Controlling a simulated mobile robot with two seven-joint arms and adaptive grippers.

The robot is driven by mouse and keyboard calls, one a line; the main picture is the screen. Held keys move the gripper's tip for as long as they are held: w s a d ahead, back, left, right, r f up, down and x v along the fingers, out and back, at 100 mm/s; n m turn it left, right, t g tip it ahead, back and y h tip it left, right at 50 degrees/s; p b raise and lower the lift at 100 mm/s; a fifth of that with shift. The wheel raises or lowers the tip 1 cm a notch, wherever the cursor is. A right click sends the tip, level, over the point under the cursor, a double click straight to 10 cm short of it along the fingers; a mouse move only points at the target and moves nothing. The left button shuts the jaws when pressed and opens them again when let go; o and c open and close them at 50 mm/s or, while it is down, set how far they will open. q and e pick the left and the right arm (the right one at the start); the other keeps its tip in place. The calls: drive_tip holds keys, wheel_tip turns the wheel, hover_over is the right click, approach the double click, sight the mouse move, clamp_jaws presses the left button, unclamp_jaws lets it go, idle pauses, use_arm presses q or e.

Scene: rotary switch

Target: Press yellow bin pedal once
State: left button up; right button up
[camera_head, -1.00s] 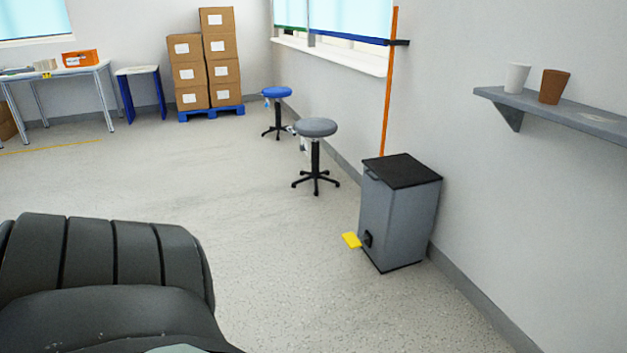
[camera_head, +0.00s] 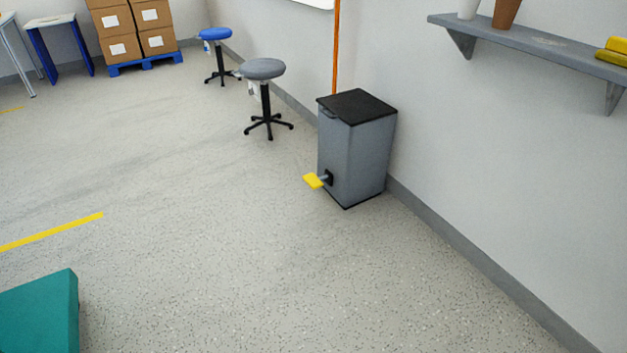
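A grey pedal bin (camera_head: 352,155) with a black lid (camera_head: 357,106) stands on the floor against the right wall, right of the picture's middle. Its lid is closed. A yellow pedal (camera_head: 313,181) sticks out to the left from a black mount low on the bin's front. Nothing touches the pedal. Neither of my grippers is in view.
A grey stool (camera_head: 263,70) and a blue stool (camera_head: 215,35) stand left of the bin along the wall. A wall shelf (camera_head: 540,45) is at the upper right. Boxes sit on a blue pallet (camera_head: 146,64) at the back. A teal block (camera_head: 40,315) fills the lower left. The floor before the bin is clear.

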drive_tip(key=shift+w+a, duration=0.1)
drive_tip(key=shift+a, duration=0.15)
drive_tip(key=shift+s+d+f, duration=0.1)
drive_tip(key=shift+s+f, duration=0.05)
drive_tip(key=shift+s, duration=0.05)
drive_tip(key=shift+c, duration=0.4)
